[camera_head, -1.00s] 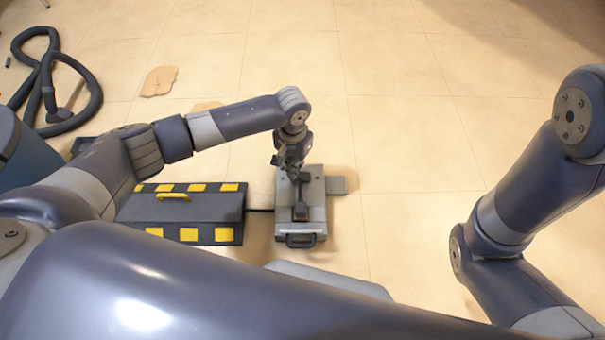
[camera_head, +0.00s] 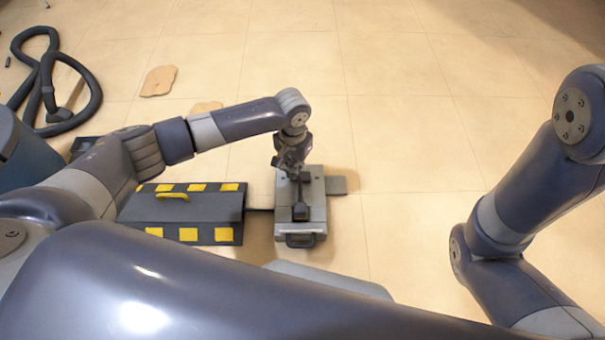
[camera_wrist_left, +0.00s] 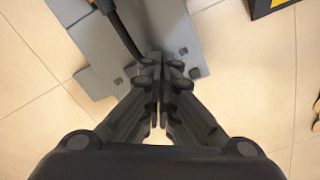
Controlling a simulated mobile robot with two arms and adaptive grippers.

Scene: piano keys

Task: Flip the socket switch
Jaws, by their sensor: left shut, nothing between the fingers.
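The socket switch is a grey box (camera_head: 314,228) on the floor near the picture's middle, with a dark lever (camera_head: 300,211) along its top. The lever lies with its thick end toward the near side of the box. My left gripper (camera_head: 293,174) is over the far end of the box and partly hides it. In the left wrist view the fingers (camera_wrist_left: 160,62) are shut with nothing between them. The lever's shaft (camera_wrist_left: 124,36) runs close beside the fingertips there; I cannot tell if they touch. My right gripper is out of view.
A dark case with yellow blocks (camera_head: 190,215) stands just left of the box. A black hose (camera_head: 90,75) lies at the far left. My right arm is at the right. The floor beyond and to the right of the box is clear.

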